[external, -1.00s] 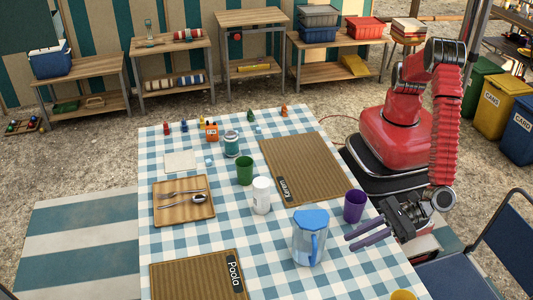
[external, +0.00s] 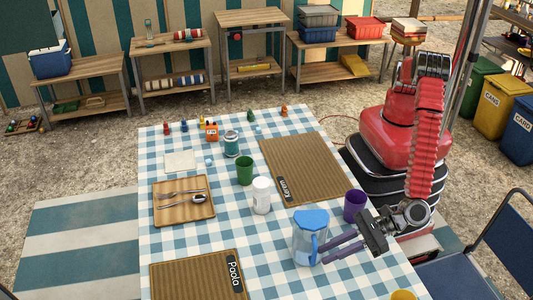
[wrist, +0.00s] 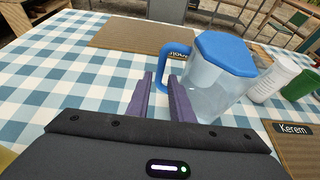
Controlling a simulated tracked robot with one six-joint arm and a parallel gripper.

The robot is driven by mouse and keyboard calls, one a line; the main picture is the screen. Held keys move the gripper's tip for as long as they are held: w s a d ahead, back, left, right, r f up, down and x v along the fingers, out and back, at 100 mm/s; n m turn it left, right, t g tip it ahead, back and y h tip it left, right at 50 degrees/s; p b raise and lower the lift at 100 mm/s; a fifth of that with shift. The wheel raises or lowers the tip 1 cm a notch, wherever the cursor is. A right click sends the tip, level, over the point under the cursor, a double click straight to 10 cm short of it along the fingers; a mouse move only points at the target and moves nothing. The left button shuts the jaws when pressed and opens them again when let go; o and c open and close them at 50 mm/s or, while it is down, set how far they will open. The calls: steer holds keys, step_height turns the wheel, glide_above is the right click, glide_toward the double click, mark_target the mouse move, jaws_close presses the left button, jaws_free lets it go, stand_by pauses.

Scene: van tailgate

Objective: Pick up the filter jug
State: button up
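The filter jug (external: 308,238) is clear with a blue lid and blue handle, upright on the checked tablecloth near the table's right side. In the wrist view the jug (wrist: 208,88) stands ahead and right of centre, its handle facing my fingers. My gripper (external: 338,249) is at the jug's handle side, its purple fingers pointing at it. In the wrist view my gripper (wrist: 163,90) has its two fingers apart, with a gap between them. The handle is close to the right finger; I cannot tell whether they touch.
A purple cup (external: 354,206) stands just behind my fingers. A white container (external: 261,195) and a green cup (external: 244,171) stand left of the jug. Placemats (external: 303,168) lie behind and in front-left. A yellow item (external: 403,295) is at the near edge.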

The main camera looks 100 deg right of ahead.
mark_target(313, 263)
steer(key=x, duration=0.5)
steer(key=shift+w+r, duration=0.1)
steer(key=shift+r, duration=0.1)
steer(key=shift+c, duration=0.7)
jaws_close()
stand_by(0.8)
steer(key=shift+r, duration=0.1)
